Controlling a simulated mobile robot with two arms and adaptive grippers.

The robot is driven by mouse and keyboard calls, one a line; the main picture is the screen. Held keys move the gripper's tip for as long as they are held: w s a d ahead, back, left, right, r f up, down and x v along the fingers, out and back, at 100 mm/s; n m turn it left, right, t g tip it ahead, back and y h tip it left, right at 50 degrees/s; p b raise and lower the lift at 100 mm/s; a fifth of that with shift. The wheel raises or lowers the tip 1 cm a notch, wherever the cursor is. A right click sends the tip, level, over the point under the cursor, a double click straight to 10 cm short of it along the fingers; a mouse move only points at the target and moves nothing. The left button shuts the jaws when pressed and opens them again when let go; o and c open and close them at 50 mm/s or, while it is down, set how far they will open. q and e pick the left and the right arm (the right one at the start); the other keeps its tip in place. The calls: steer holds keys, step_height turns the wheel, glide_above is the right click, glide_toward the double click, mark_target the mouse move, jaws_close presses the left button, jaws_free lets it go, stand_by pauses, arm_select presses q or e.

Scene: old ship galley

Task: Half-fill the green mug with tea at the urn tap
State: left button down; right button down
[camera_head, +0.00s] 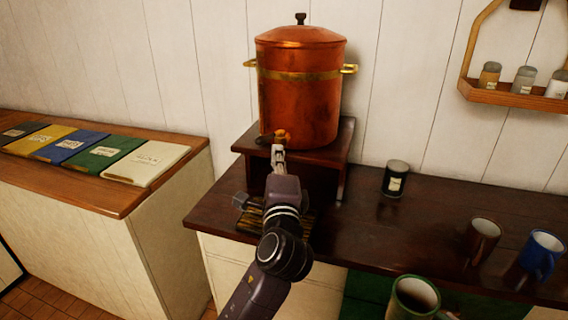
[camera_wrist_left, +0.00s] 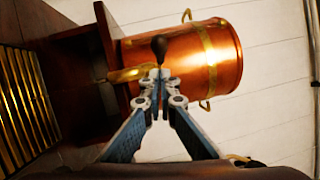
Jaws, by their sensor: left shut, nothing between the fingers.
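The copper urn (camera_head: 302,95) with a brass band stands on a small dark wooden stand (camera_head: 340,150). Its brass tap (camera_head: 281,135) is low on its front. In the left wrist view the tap (camera_wrist_left: 125,75) shows with a dark knob (camera_wrist_left: 159,45). My left gripper (camera_head: 278,150) is shut and empty, its fingertips (camera_wrist_left: 158,74) right by the tap and just short of the knob in the picture; contact is unclear. My right gripper is out of view.
A slatted drip grate (camera_wrist_left: 25,100) lies below the tap, largely hidden by my arm in the head view. A black labelled tin (camera_head: 396,179), a brown mug (camera_head: 483,240) and a blue mug (camera_head: 540,255) stand on the dark counter (camera_head: 370,235). Books (camera_head: 105,152) lie at left.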

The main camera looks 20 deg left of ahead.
arm_select(q)
steer(key=shift+w+a+r, duration=0.15)
steer(key=shift+w+a, duration=0.05)
steer(key=shift+a, duration=0.35)
steer(key=shift+w+a+r, duration=0.15)
steer(key=shift+w+a, duration=0.05)
steer(key=shift+a, duration=0.35)
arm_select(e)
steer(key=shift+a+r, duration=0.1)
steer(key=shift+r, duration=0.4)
